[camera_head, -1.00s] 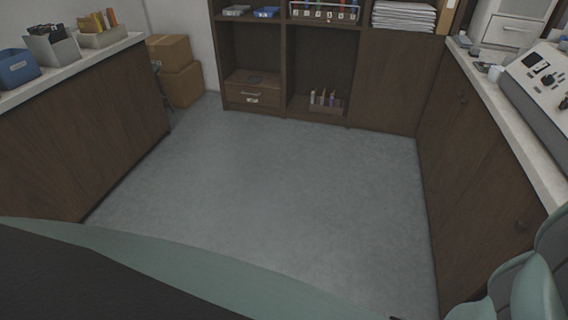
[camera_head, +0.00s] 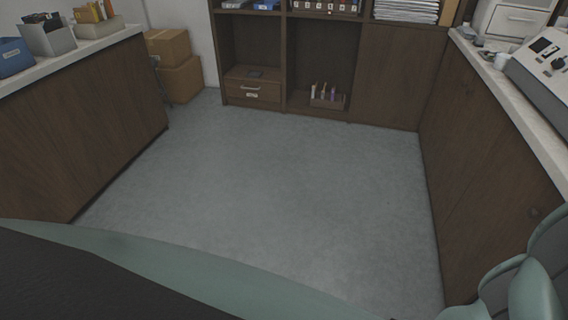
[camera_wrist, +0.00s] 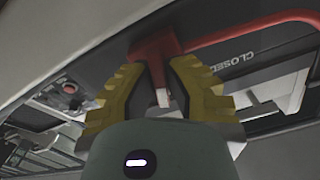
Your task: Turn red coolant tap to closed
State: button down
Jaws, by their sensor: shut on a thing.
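The red coolant tap (camera_wrist: 152,50) shows at the top middle of the wrist view. Its upright red part sits between the yellow fingers of my gripper (camera_wrist: 160,92), which is shut on it. A long red bar (camera_wrist: 250,30) runs from it to the upper right. A "CLOSED" label (camera_wrist: 238,62) is printed on the dark panel below this bar. The bar's far end is cut off by the frame edge. The tap and my gripper do not show in the head view.
In the wrist view, a red round button (camera_wrist: 70,88) and metal parts lie left of my gripper. In the head view, the floor (camera_head: 270,190) is clear between the left cabinet (camera_head: 90,120) and the right cabinet (camera_head: 485,170). A shelf unit (camera_head: 385,85) stands at the back.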

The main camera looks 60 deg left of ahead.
jog(key=n+b, duration=0.1)
jog(key=n, duration=0.1)
jog(key=n+b, duration=0.1)
jog(key=b, duration=0.1)
jog(key=shift+f+n, duration=0.2)
jog(key=shift+n, duration=0.2)
jog(key=n+b, duration=0.1)
jog(key=n, duration=0.1)
jog(key=shift+n+b, duration=0.35)
jog(key=shift+n, duration=0.05)
jog(key=n+b, duration=0.1)
jog(key=n, duration=0.3)
jog(key=shift+n+b, duration=0.35)
jog(key=shift+n, duration=0.45)
jog(key=c, duration=0.9)
grip_release()
jog(key=shift+r, duration=0.15)
jog(key=v, duration=0.7)
jog(key=shift+s+a, duration=0.15)
